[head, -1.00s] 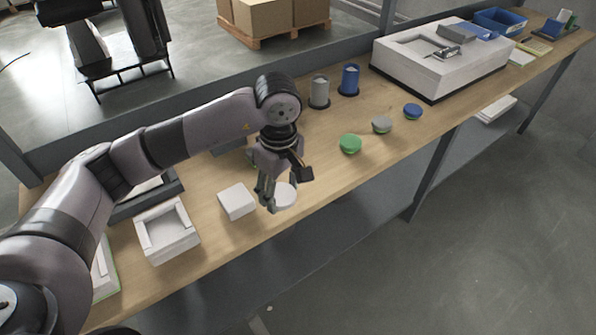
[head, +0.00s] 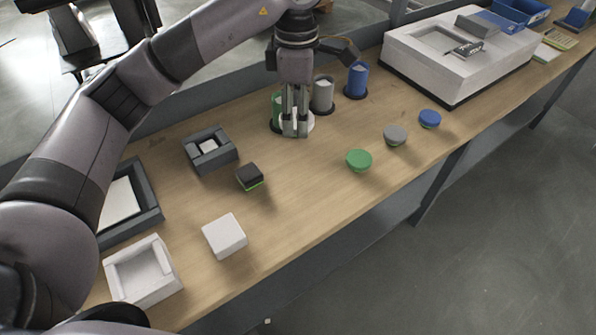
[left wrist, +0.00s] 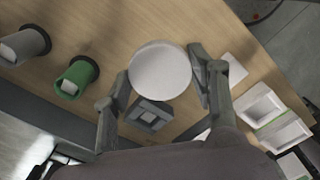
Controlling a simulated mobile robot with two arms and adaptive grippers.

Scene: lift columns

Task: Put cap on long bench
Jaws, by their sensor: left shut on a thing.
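My left gripper (head: 295,132) is shut on a white round cap (head: 308,124), in front of the green cup (head: 277,108) on the long bench (head: 315,190). The fingers partly hide the cap in the head view. In the left wrist view, the white cap (left wrist: 160,74) sits between the two fingers (left wrist: 161,80). I cannot tell whether it touches the bench. A green cap (head: 359,160), a grey cap (head: 395,135) and a blue cap (head: 429,118) lie in a row along the front of the bench. My right gripper is not in view.
A grey cup (head: 322,95) and a blue cup (head: 356,80) stand right of the green cup. A white block (head: 224,236), a small dark block (head: 249,177) and trays lie to the left. A large white box (head: 455,72) stands at the right. The bench middle is clear.

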